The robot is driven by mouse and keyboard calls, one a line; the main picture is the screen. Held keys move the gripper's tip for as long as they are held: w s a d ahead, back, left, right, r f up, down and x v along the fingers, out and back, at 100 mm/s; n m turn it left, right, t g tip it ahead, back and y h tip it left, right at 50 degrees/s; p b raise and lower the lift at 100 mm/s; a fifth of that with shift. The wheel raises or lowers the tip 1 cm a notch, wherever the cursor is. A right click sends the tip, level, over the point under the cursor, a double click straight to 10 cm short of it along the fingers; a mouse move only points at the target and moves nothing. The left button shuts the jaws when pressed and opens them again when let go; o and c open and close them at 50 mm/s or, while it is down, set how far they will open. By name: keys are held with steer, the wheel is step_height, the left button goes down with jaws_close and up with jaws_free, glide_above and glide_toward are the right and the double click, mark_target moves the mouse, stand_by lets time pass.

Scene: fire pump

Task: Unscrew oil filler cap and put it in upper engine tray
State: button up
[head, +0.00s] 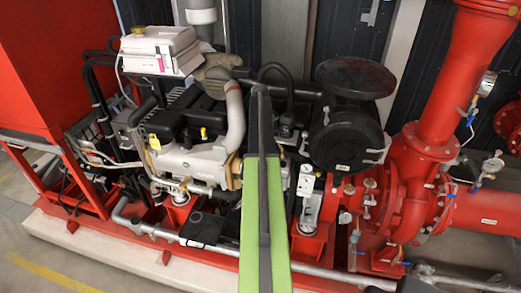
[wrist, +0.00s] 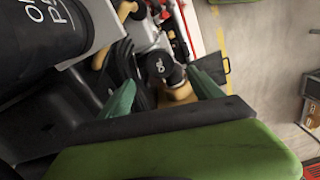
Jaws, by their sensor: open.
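A round black cap with white lettering that seems to read "OIL" (wrist: 158,64) shows in the wrist view, above a tan part of the engine. My gripper (wrist: 161,77) is open, with one green finger to the left of the cap and one to the right. A gap shows between the cap and each finger, and I cannot tell how far the cap is beyond the fingertips. In the head view my green arm hides part of the engine (head: 190,155), and I cannot make out the gripper or the cap there. I cannot identify the upper engine tray with certainty.
A dark rounded part with white lettering (wrist: 45,20) is close at the upper left of the wrist view. A white box with a yellow cap (head: 160,48) stands high on the engine. A black round housing (head: 345,130) and red pump (head: 400,200) are at right.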

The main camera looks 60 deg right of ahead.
steer(key=shift+f+b, duration=4.45)
steer(key=shift+f, duration=0.45)
steer(key=shift+c, duration=0.3)
jaws_close()
